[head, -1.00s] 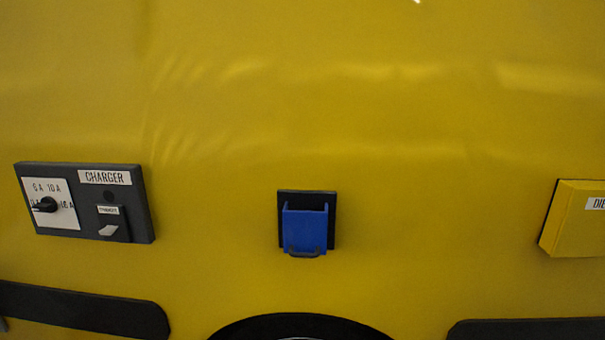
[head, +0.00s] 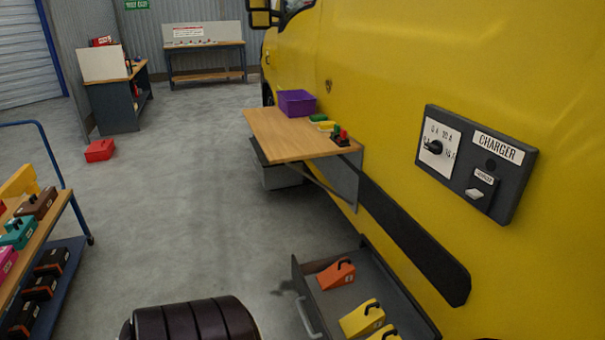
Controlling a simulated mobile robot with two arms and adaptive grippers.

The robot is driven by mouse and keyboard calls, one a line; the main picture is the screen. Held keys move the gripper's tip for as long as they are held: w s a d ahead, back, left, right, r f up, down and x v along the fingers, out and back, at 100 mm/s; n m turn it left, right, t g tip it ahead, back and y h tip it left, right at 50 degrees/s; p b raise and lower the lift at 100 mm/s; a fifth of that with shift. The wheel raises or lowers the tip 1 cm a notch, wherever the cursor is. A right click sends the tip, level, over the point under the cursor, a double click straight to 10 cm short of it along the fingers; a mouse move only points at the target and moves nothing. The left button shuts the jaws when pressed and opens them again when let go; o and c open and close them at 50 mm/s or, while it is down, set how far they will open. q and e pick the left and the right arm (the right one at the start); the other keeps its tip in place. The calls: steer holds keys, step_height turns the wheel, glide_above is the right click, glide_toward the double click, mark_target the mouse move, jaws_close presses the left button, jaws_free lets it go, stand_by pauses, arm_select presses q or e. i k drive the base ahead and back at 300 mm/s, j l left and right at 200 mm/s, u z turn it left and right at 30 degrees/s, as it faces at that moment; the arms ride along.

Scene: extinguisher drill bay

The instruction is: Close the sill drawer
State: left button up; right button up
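The sill drawer (head: 318,291) is in the lower middle of the head view, pulled out from under the side of the yellow vehicle. It is a dark grey tray with a light bar handle (head: 307,318) on its left-facing front. An orange wedge-shaped block (head: 334,275) and yellow wedge-shaped blocks (head: 361,320) with black handles lie inside it. The near end of the drawer is cut off by the bottom edge. Neither of my grippers is in view.
A fold-down wooden shelf (head: 285,140) with a purple bin (head: 297,102) juts from the vehicle beyond the drawer. A cart (head: 50,240) with several toolboxes stands at left. A red box (head: 100,150) lies on the floor.

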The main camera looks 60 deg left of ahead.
mark_target(324, 310)
steer(key=u, duration=1.8)
steer(key=j, duration=0.15)
